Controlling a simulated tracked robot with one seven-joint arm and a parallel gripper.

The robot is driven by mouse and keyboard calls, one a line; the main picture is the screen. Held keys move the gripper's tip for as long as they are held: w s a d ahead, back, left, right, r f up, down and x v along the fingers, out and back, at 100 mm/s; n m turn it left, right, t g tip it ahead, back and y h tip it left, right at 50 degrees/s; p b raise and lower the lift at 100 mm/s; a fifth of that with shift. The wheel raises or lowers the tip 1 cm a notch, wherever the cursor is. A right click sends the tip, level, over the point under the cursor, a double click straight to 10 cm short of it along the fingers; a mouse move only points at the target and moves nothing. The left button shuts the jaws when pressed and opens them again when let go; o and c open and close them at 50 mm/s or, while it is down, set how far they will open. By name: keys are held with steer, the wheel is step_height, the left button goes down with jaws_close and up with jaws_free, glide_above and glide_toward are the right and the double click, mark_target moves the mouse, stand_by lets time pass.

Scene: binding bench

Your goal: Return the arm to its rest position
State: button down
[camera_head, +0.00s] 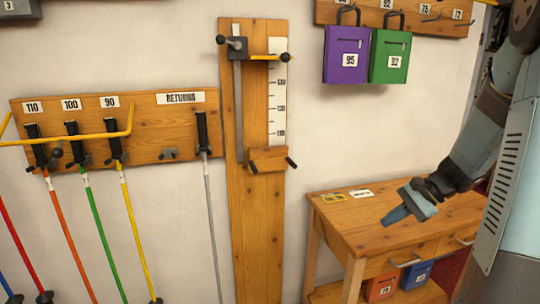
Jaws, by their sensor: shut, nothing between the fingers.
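My arm comes down from the upper right in the head view. My gripper (396,215) is shut and empty. It points down and to the left over the wooden table (349,223) at the right. I cannot tell how far above the tabletop its fingertips are.
A rack of coloured poles (92,210) hangs at the left, with a yellow bar (68,140) in front. A measuring board (262,215) stands mid-wall. Purple (345,54) and green (390,57) boxes hang upper right. Red (382,287) and blue (417,276) boxes sit under the table.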

steer(key=s+a+r+n+t+h, duration=0.1)
steer(key=s+a+r+n+h, duration=0.3)
steer(key=s, duration=0.5)
steer(key=s+a+r+n+t+h, duration=0.2)
steer(key=s+a+r+n+h, duration=0.2)
steer(key=s+r+n, duration=0.3)
step_height(320, 180, up, 4)
steer(key=shift+s+a+f+n, duration=0.15)
steer(key=shift+s+a+n, duration=0.25)
steer(key=shift+s, duration=0.6)
